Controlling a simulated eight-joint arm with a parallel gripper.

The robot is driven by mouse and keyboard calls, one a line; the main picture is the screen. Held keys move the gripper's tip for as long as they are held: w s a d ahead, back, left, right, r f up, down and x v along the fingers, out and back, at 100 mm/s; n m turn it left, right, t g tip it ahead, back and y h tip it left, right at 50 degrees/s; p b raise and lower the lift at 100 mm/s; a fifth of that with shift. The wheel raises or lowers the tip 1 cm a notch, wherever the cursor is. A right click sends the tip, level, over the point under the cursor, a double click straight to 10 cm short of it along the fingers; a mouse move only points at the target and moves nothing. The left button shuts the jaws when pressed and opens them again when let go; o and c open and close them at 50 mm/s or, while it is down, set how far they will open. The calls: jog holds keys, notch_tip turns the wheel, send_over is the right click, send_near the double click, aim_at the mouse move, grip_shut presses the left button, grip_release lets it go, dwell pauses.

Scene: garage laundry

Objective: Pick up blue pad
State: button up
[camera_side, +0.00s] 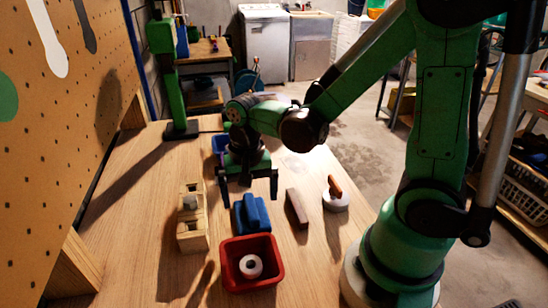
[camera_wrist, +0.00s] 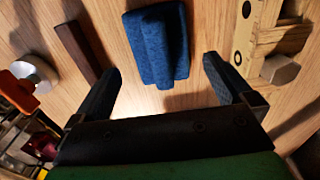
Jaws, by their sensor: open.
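The blue pad (camera_side: 251,215) lies on the wooden table just behind the red bin. It has a raised ridge along its middle, seen in the wrist view (camera_wrist: 157,45). My gripper (camera_side: 247,193) is open and empty, pointing down above and slightly behind the pad in the side view. In the wrist view, the two dark fingertips (camera_wrist: 160,75) are spread apart with the pad ahead of and between them. The fingers do not appear to touch it.
A red bin (camera_side: 272,283) holds a white roll (camera_side: 250,266). A wooden block with holes (camera_side: 192,236) stands left of the pad. A dark brown bar (camera_side: 296,208) and a white round piece with an orange-brown handle (camera_side: 335,200) are right. A blue container (camera_side: 219,143) sits behind.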

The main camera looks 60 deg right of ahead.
aim_at(251, 205)
jog(key=shift+f, duration=1.85)
jog(key=c, duration=1)
jog(key=shift+c, duration=0.2)
jog(key=shift+r, duration=0.15)
notch_tip(251, 205, up, 20)
